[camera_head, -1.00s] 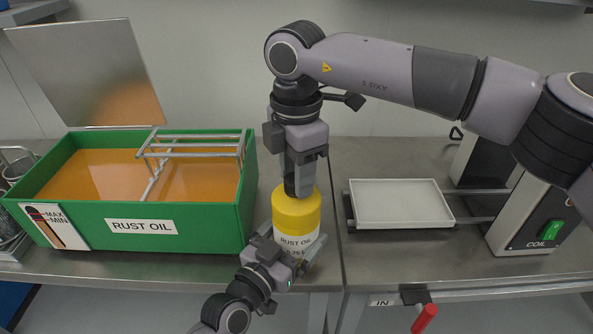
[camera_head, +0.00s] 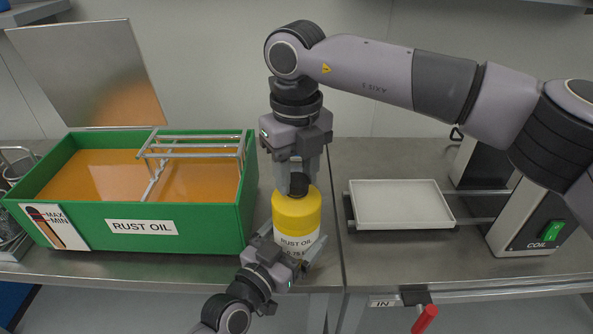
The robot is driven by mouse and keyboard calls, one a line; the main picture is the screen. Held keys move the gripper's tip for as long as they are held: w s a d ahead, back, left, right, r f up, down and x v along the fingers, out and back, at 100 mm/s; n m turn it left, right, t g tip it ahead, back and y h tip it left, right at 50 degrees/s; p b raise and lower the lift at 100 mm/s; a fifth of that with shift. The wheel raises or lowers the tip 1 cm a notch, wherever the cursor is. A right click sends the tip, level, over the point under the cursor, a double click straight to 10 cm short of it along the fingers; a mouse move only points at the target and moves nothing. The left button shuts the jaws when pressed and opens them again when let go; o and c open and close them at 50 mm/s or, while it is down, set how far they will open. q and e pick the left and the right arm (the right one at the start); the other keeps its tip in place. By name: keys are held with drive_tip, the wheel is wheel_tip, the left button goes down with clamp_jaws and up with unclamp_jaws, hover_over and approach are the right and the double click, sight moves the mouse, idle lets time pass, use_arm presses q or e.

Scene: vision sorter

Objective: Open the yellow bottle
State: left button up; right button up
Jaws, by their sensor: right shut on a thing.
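My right gripper (camera_head: 298,180) points straight down from above and is shut on the cap. My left gripper (camera_head: 291,246) comes in low from the front. Its fingers lie on either side of the bottle's labelled lower part and appear closed on it. The bottle's base is partly hidden by the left gripper.
A green tank (camera_head: 190,240) of orange oil with a metal rack stands close left of the bottle. A white tray (camera_head: 402,203) lies to the right, beside a coil device (camera_head: 540,225) with a green switch. A red handle (camera_head: 424,318) sticks out at the bench front.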

use_arm(q)
drive_tip(key=shift+f, duration=0.1)
use_arm(e)
drive_tip(key=n, duration=0.7)
drive_tip(key=shift+n, duration=0.4)
drive_tip(key=n, duration=0.4)
drive_tip(key=shift+n, duration=0.3)
drive_tip(key=n, duration=0.6)
drive_tip(key=shift+s, duration=0.1)
drive_tip(key=n, duration=0.4)
drive_tip(key=shift+n, duration=0.4)
drive_tip(key=n, duration=0.6)
drive_tip(key=shift+n, duration=0.3)
drive_tip(key=shift+r, duration=0.25)
